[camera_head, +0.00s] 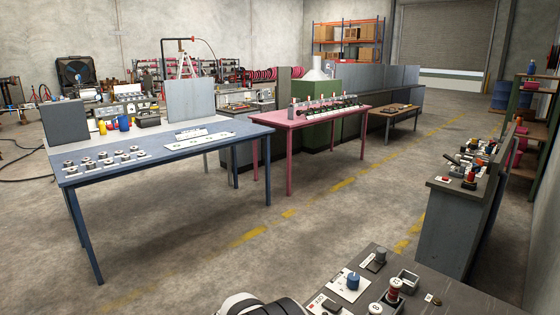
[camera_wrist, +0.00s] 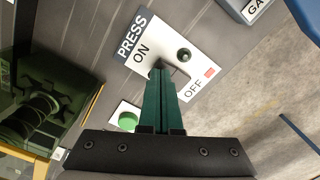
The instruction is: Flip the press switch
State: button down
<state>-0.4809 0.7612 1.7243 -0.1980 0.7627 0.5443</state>
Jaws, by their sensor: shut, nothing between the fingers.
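The press switch plate (camera_wrist: 196,55) is white, with PRESS, ON and OFF printed on it and a red mark by OFF. It lies on a grey surface in the wrist view. A dark block (camera_wrist: 180,74) sits on the plate between ON and OFF, and a small dark round knob (camera_wrist: 184,54) shows above it. My gripper (camera_wrist: 158,68) is shut and empty, its green fingers over the plate. Their tips are at the left side of the dark block; I cannot tell whether they touch it. The fingers hide part of the plate. I cannot pick out this switch in the head view.
A green button (camera_wrist: 127,121) on a white plate is left of my fingers. A plate reading "GA" (camera_wrist: 258,8) is at the upper right, and a green machine (camera_wrist: 40,105) at left. In the head view, a dark bench (camera_head: 450,301) carries several small items at the bottom right.

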jog(key=shift+f, duration=0.4)
jog(key=shift+r, duration=3.55)
jog(key=s+d+r+m, duration=0.1)
jog(key=s+d+r, duration=0.6)
jog(key=d+r, duration=0.25)
jog(key=s+d+r+y, duration=0.1)
jog(key=s+d, duration=0.2)
jog(key=s, duration=0.6)
jog(key=s+d+r+m, duration=0.1)
jog(key=s+d+r, duration=0.1)
jog(key=s, duration=0.6)
jog(key=shift+s+d+m+y, duration=0.3)
jog(key=shift+s+d+y, duration=0.1)
jog(key=shift+d, duration=0.45)
